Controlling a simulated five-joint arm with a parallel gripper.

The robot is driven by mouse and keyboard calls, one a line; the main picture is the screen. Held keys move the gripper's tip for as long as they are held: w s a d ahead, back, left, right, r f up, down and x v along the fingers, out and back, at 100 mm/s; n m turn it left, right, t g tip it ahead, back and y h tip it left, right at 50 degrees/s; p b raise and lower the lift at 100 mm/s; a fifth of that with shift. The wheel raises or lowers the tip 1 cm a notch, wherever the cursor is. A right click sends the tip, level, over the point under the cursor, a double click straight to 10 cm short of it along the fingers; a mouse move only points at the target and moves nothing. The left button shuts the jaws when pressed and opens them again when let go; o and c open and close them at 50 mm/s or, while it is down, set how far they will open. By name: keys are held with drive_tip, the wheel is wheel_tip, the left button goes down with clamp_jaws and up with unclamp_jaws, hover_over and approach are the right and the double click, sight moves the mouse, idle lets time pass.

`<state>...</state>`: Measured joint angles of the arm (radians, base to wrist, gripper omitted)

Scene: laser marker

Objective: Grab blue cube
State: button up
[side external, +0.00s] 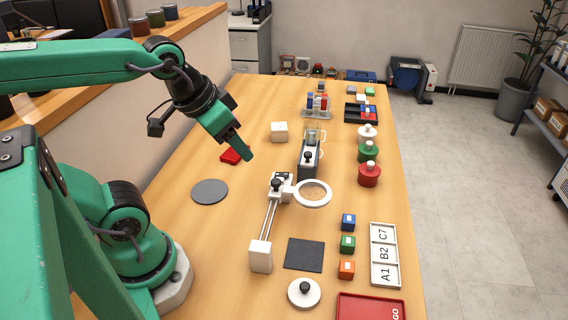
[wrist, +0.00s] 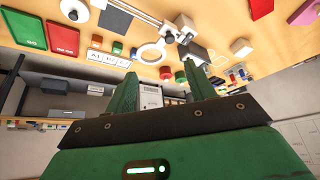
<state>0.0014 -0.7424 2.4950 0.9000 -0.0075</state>
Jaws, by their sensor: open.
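The blue cube (side external: 348,222) has a pale label on its front and stands on the wooden table, right of centre, at the far end of a row with a green cube (side external: 348,243) and an orange cube (side external: 347,268). In the wrist view the blue cube (wrist: 133,53) is small, near the left green finger. My gripper (side external: 245,152) is in the air over the left-middle of the table, well apart from the blue cube. In the wrist view my gripper (wrist: 163,84) is open, with nothing between its fingers.
A labelled white tray (side external: 373,255) is right of the cubes, and a dark square pad (side external: 305,254) is left. Red and green lidded pots (side external: 369,176) stand behind.

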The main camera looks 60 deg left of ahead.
drive_tip(key=w, duration=0.1)
drive_tip(key=n+g, duration=0.5)
drive_tip(key=n, duration=0.4)
hover_over(349, 218)
wheel_tip(349, 218, down, 15)
drive_tip(key=shift+s+r, duration=0.15)
drive_tip(key=shift+w+d+f+g, duration=0.2)
drive_tip(key=shift+f+g, duration=0.1)
drive_tip(key=shift+f, duration=0.15)
drive_tip(key=shift+f, duration=0.1)
drive_tip(key=shift+a+f, duration=0.2)
drive_tip(key=shift+f, duration=3.55)
